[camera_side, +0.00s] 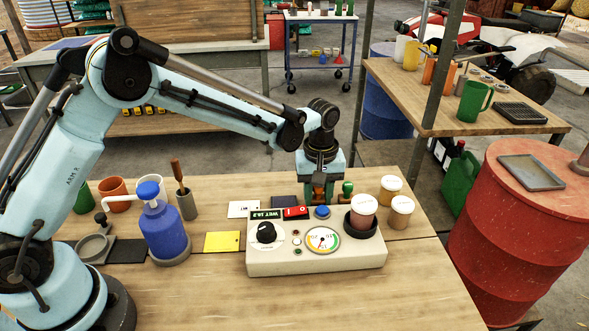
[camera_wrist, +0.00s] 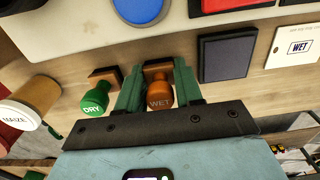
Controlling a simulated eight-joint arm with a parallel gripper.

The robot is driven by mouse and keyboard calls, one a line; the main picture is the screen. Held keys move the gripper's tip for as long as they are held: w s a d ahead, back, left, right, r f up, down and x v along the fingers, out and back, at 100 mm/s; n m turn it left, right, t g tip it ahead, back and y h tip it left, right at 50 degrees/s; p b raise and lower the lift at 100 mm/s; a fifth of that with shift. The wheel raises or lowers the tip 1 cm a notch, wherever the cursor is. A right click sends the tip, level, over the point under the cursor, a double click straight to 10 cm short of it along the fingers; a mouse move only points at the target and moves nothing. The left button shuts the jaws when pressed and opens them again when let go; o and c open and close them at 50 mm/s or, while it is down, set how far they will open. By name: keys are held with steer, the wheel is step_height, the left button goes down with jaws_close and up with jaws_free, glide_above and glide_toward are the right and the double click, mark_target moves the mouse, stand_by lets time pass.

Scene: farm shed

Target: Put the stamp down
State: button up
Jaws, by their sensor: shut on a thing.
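My gripper (camera_side: 319,193) points down behind the moisture tester, and is shut on the orange-knobbed stamp marked WET. In the wrist view the WET stamp (camera_wrist: 160,94) sits upright between the two green fingers of my gripper (camera_wrist: 158,88). Its wooden base is at or close to the table; I cannot tell whether it touches. The green stamp marked DRY (camera_wrist: 94,101) stands next to it, also seen in the side view (camera_side: 347,188). The dark ink pad (camera_wrist: 227,55) lies on the other side, and shows in the side view (camera_side: 284,202).
The tester (camera_side: 315,262) with dial and knob stands just in front. A card printed WET (camera_wrist: 297,47) lies past the pad. Two lidded cups (camera_side: 401,211) stand at right. A yellow card (camera_side: 222,242) and a blue bottle (camera_side: 165,230) are at left. The front table is clear.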

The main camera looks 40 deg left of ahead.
steer(key=shift+f, duration=0.15)
steer(key=o, duration=0.8)
steer(key=shift+o, duration=0.2)
